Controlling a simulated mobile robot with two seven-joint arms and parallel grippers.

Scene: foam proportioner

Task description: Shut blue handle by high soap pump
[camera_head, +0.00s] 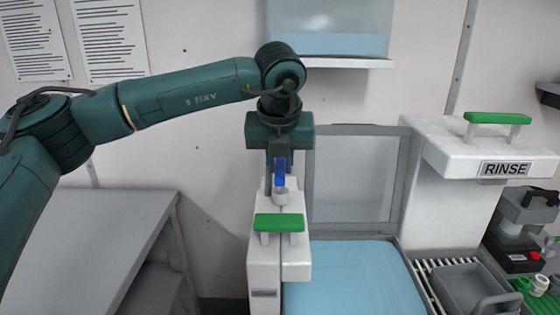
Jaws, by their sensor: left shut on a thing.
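The blue handle (280,172) stands upright on a small grey-white fitting on top of the white pump housing (264,262). My left gripper (279,160) points down from above and is shut on the blue handle; its fingers partly hide the handle's upper end and far side. The white housing has a green handle (279,223) on its front, just below and nearer than the blue one. My right gripper is not in view.
A blue-surfaced basin (350,280) lies right of the housing, with a grey framed panel (352,178) behind it. A white RINSE unit (490,155) with a green handle stands right. A grey bin (470,290) sits lower right. A grey cabinet (110,240) stands left.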

